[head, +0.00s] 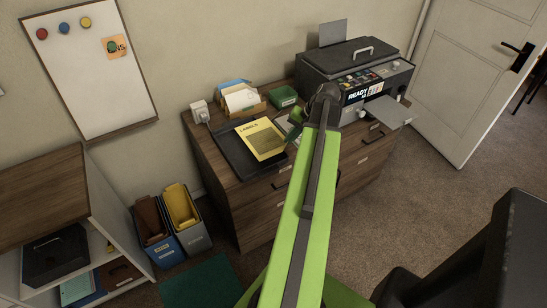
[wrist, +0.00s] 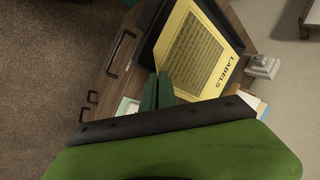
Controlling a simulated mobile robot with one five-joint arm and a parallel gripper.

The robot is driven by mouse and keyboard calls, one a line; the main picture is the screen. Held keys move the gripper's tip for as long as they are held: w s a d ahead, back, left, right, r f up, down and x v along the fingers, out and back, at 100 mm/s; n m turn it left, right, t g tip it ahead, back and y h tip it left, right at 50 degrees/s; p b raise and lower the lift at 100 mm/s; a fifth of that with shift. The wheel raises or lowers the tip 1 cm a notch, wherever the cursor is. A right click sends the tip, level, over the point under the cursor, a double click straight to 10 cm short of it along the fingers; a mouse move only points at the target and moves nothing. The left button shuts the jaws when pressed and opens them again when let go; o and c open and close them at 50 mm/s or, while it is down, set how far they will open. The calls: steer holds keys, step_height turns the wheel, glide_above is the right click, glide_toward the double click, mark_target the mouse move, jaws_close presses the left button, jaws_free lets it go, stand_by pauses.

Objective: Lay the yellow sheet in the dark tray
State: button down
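My gripper (head: 298,117) is over the cabinet top, just right of the sheet. In the wrist view my green gripper fingers (wrist: 157,76) are together, in front of the sheet's edge. I see nothing held between them; the sheet looks flat.
A printer (head: 357,75) stands at the back right, its output tray (head: 388,110) sticking out. Blue and grey bins (head: 196,238) stand on the floor between cabinet and shelf.

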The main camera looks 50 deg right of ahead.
mark_target(277, 147)
steer(key=w+a+f, duration=0.1)
steer(key=w+a+f+b, duration=0.1)
steer(key=a, duration=0.1)
steer(key=shift+a+f, duration=0.15)
steer(key=shift+f, duration=0.25)
steer(key=shift+w+a+b, duration=0.3)
steer(key=shift+a, duration=0.05)
step_height(277, 147, down, 4)
steer(key=b, duration=0.4)
steer(key=shift+f, duration=0.25)
steer(key=c, duration=1.7)
jaws_free()
steer(key=shift+r, duration=0.1)
steer(key=shift+s+d+r+p, duration=0.1)
steer(key=shift+s+r+p, duration=0.05)
steer(key=shift+r+p, duration=0.35)
steer(key=p+v, duration=0.9)
steer(key=v, duration=0.2)
steer(key=shift+p, duration=0.35)
